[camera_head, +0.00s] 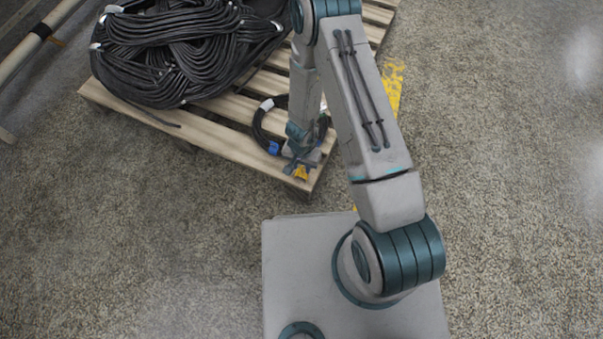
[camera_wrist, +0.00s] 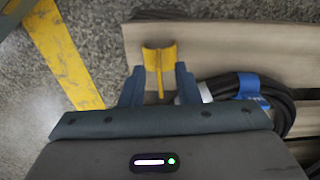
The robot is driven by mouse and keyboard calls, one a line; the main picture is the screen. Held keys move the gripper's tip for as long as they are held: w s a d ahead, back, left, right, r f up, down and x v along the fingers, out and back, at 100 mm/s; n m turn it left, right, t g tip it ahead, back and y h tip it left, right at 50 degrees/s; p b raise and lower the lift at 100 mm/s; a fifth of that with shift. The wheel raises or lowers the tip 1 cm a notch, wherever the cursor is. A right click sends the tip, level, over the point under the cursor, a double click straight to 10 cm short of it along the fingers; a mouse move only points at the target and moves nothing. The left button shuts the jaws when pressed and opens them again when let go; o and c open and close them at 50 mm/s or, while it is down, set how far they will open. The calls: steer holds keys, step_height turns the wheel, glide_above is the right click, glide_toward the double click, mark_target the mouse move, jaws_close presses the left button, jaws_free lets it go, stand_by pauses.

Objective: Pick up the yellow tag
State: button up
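The yellow tag (camera_wrist: 160,62) shows in the wrist view at the edge of a pale pallet board, its wide end at and beyond my fingertips and a narrow stem running back between them. My gripper (camera_wrist: 160,78) has its two blue-grey fingers apart, one on each side of the tag. Clear gaps show beside the stem; contact at the wide end cannot be told. In the head view, a bit of the tag (camera_head: 301,173) shows below my gripper (camera_head: 300,165) at the pallet's near corner, and the rest is hidden.
The wooden pallet (camera_head: 228,140) carries a big heap of black hoses (camera_head: 180,50). A smaller black hose coil with a blue band (camera_wrist: 249,84) lies right beside my gripper. A yellow floor stripe (camera_wrist: 62,55) runs past the pallet. The floor in front is clear.

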steer(key=shift+f, duration=0.25)
jaws_close()
steer(key=shift+r, duration=0.1)
steer(key=shift+r+p, duration=0.45)
step_height(320, 180, up, 3)
steer(key=shift+r+p, duration=0.2)
steer(key=shift+p, duration=0.85)
steer(key=w+d+r+p, duration=0.4)
steer(key=w+d+r, duration=0.2)
steer(key=w+d, duration=0.1)
steer(key=shift+w+d+r+p, duration=0.3)
steer(key=shift+w+p, duration=0.1)
steer(key=shift+w, duration=0.5)
